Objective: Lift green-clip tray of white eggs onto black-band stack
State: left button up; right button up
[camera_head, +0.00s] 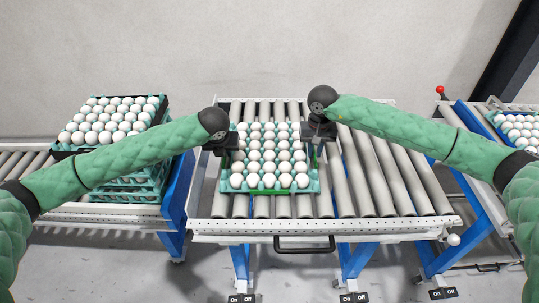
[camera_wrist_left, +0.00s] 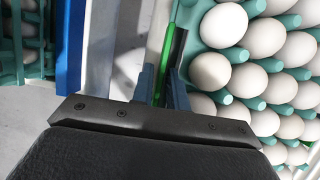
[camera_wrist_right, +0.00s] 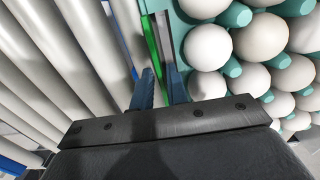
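The tray of white eggs (camera_head: 224,186) is teal and lies on the middle roller conveyor, filled with rows of eggs. A green clip (camera_wrist_left: 168,50) runs along its left side, and another green clip (camera_wrist_right: 151,40) along its right side. My left gripper (camera_wrist_left: 161,76) is at the left edge, with the clip between its two blue fingers. My right gripper (camera_wrist_right: 160,72) is at the right edge, with its fingers about the clip there. Whether the fingers press on the clips cannot be told. The black-band stack (camera_head: 62,153) stands at the left, with eggs in its top tray.
The stack stands on a left conveyor (camera_head: 60,212), separated from the middle conveyor (camera_head: 370,190) by a blue frame. More eggs sit in a tray (camera_head: 493,124) at the far right. The middle conveyor's rollers are bare to the right of the egg tray.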

pick_arm(q)
grip_shut()
pick_arm(e)
grip_shut()
pick_arm(q)
jog(key=shift+r, duration=0.15)
pick_arm(e)
jog(key=shift+r, duration=0.15)
dwell(0.8)
